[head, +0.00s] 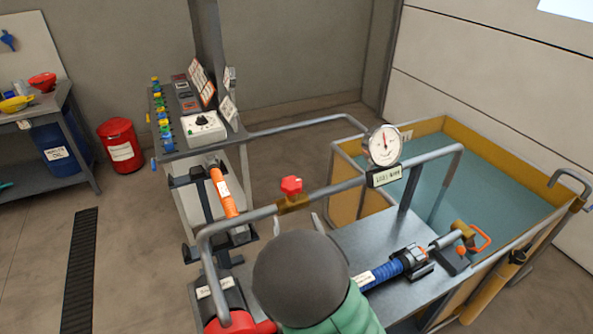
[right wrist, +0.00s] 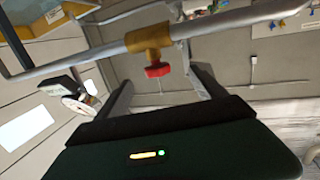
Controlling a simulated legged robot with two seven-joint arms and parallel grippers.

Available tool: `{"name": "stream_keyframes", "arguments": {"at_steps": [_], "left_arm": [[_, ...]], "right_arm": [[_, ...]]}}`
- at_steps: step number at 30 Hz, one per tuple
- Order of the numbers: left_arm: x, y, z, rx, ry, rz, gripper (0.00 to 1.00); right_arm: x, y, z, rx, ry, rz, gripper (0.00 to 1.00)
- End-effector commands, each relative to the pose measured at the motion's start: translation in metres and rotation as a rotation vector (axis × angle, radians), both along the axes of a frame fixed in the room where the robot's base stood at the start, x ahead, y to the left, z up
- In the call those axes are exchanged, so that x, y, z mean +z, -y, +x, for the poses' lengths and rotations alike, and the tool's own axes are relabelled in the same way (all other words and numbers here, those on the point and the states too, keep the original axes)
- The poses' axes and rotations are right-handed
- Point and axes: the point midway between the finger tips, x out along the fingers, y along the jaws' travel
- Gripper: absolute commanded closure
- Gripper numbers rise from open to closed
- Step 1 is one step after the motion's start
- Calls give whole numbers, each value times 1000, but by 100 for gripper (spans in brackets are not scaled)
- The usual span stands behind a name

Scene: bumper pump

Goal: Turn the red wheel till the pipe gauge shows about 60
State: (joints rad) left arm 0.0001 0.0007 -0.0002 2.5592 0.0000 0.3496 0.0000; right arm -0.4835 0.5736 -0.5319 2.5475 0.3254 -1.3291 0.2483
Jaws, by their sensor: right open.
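The red wheel (head: 291,185) sits on a brass valve (head: 292,203) in the grey pipe. My right gripper (head: 297,220) is open and empty, just on the near side of the valve, its fingers spread to either side. In the right wrist view the red wheel (right wrist: 157,70) shows between the two open fingers (right wrist: 160,80), and neither finger visibly touches it. The round pipe gauge (head: 383,145) stands to the right on the pipe, its needle pointing roughly up. Its numbers and the label below are too small to read. My left gripper is not in view.
A yellow-rimmed water tank (head: 345,155) stands at the right. An orange-handled lever (head: 222,190) and a control panel (head: 203,127) are left of the valve. A red bin (head: 121,145) stands far left.

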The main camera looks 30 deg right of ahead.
Motion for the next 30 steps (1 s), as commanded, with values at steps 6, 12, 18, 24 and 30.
{"name": "stream_keyframes", "arguments": {"at_steps": [6, 12, 18, 24, 30], "left_arm": [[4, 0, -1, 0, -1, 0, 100], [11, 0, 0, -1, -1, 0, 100], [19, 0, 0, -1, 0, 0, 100], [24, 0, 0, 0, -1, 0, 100], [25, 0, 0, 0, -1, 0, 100]], "right_arm": [[15, 7, 13, 7, 66, -32, 20], [16, 19, 59, 7, 64, -36, 20], [16, 33, 109, 9, 63, -35, 20], [15, 48, 147, 7, 64, -34, 20], [13, 53, 162, 7, 62, -32, 20]]}}
